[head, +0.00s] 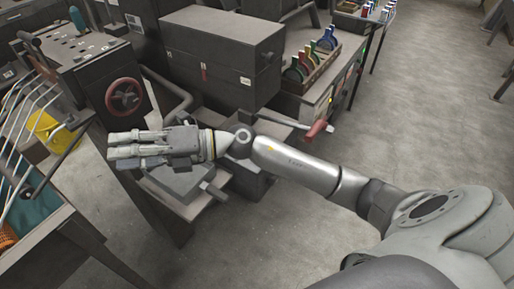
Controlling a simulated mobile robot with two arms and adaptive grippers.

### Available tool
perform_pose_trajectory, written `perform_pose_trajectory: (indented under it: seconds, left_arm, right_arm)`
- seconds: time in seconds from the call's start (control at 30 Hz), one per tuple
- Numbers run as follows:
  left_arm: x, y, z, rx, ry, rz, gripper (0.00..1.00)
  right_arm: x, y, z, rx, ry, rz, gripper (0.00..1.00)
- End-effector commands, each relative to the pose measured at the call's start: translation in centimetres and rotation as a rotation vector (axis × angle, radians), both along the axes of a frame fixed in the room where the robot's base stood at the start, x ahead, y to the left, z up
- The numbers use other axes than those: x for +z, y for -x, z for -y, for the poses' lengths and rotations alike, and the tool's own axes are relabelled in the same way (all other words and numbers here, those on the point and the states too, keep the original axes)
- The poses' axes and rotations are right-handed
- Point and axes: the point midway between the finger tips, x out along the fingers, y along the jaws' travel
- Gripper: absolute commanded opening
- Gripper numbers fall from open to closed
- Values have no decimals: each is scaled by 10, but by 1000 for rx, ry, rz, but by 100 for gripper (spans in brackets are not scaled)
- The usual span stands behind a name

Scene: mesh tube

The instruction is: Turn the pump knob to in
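A round dark-red handwheel-like knob (124,96) with a dark centre sits on the front of a dark cabinet at the left. No other clear pump knob shows, and I cannot read any in or out marking. My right gripper (112,151) reaches in from the lower right, its fingers pointing left. In the picture it lies just below the red knob, apart from it. It holds nothing that I can see; how far its fingers are parted is unclear. My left gripper is out of view.
A large dark box (222,55) stands right of the knob. A red-handled lever (318,127) sticks out farther right. A rack with coloured rings (293,72) stands on a bench. A wire rack and yellow bucket (52,130) are at the left. Floor at the right is clear.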

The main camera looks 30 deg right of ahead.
Motion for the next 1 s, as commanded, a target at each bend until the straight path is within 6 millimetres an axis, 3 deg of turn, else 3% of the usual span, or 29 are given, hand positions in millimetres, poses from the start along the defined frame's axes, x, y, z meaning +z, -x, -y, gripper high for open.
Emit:
perform_pose_trajectory:
  seconds: [0.13, 0.23, 0.37, 0.43, 0.6, 0.7, 0.83, 1.0]
  left_arm:
    - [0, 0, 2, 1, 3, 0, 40]
    - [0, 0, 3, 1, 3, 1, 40]
    - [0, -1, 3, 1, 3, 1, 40]
    - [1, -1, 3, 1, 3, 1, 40]
    - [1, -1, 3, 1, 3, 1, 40]
    - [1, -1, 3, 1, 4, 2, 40]
    - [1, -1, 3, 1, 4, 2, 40]
    - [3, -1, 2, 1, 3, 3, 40]
  right_arm:
    - [-41, 4, 10, 152, 339, 95, 36]
    - [-72, 1, 36, 230, 577, 117, 36]
    - [-105, -8, 91, 302, 892, 102, 36]
    - [-116, -14, 131, 324, 1062, 67, 36]
    - [-120, -23, 231, 336, 1416, -72, 36]
    - [-112, -22, 277, 326, 1555, -157, 36]
    - [-104, -19, 310, 316, 1653, -233, 36]
    - [-109, -16, 320, 316, 1680, -261, 36]
